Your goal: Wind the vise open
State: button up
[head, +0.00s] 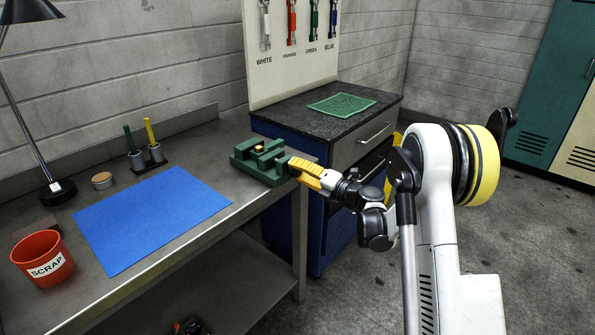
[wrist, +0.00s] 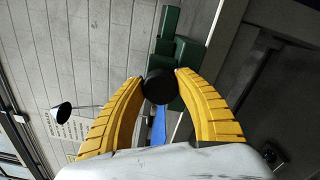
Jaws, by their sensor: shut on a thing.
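The green vise (head: 250,168) sits at the right end of the metal workbench. A small orange-yellow piece (head: 259,148) shows between or on its jaws; I cannot tell which. My gripper (head: 296,166) reaches the vise from the right with its yellow fingers. In the wrist view my gripper (wrist: 158,84) is shut on a round black knob (wrist: 158,90) at the vise's near end. The green vise body (wrist: 187,58) shows behind the knob. The fingers hide the knob in the head view.
A blue mat (head: 150,215), a red scrap bin (head: 43,258), a lamp (head: 57,190) and a holder with two handled tools (head: 146,160) are on the bench (head: 215,140). A dark-topped cabinet (head: 290,118) with a green mat (head: 342,105) stands behind the vise.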

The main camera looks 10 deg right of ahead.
jog(key=shift+n, duration=0.4)
jog(key=o, duration=1.2)
jog(key=v, duration=1.2)
jog(key=shift+r, duration=0.15)
